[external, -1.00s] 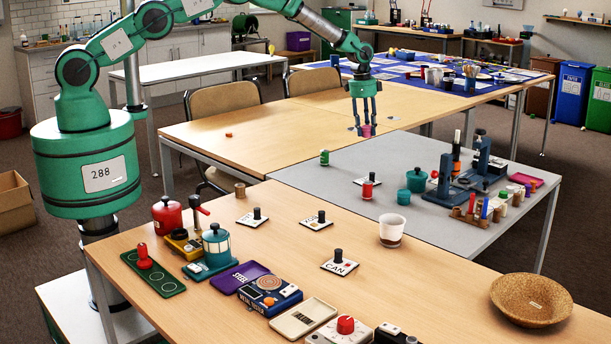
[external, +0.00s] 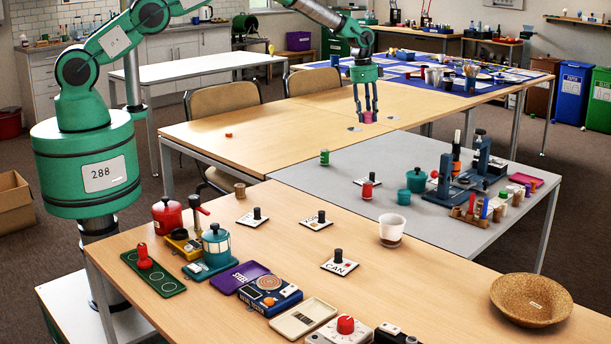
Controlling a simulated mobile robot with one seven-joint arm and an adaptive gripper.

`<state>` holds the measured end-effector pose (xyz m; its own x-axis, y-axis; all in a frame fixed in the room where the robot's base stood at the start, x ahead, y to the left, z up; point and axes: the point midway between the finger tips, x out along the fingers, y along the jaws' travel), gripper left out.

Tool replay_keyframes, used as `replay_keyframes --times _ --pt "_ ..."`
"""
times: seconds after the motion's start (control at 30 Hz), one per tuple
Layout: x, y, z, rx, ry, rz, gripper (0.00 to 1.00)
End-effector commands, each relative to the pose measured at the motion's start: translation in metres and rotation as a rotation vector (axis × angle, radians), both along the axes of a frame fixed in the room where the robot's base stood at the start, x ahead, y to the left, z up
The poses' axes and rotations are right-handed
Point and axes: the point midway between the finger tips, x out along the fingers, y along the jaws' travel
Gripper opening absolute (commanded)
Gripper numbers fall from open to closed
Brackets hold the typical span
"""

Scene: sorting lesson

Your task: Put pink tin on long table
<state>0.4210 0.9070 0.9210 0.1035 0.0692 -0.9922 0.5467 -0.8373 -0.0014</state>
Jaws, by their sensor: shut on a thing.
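The pink tin (external: 369,118) is small and hangs between the fingertips of my gripper (external: 367,112). My gripper points down and is shut on the tin. The tin appears above the right part of the bare light wood table (external: 285,132), near the grey table (external: 300,178); its exact height above the surface is hard to tell. Which of the several tables is the long table I cannot tell from the picture.
A small orange piece (external: 229,135) lies on the light wood table, otherwise mostly clear. The grey table holds a green tin (external: 324,157), a red spool (external: 367,190) and a teal pot (external: 416,180). A blue cloth (external: 450,88) with many things covers the table behind.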

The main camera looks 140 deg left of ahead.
Motion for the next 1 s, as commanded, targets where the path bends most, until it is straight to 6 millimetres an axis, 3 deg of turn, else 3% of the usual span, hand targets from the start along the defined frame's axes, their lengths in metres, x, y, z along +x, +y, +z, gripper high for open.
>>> replay_keyframes --times 0.37,0.7,1.0 --pt "0.092 -0.079 0.001 -0.011 0.0 -0.14 0.08" --pt "0.182 -0.186 0.006 -0.019 0.001 -0.31 0.08" --pt "0.245 -0.293 0.01 -0.026 0.002 -0.463 0.08"
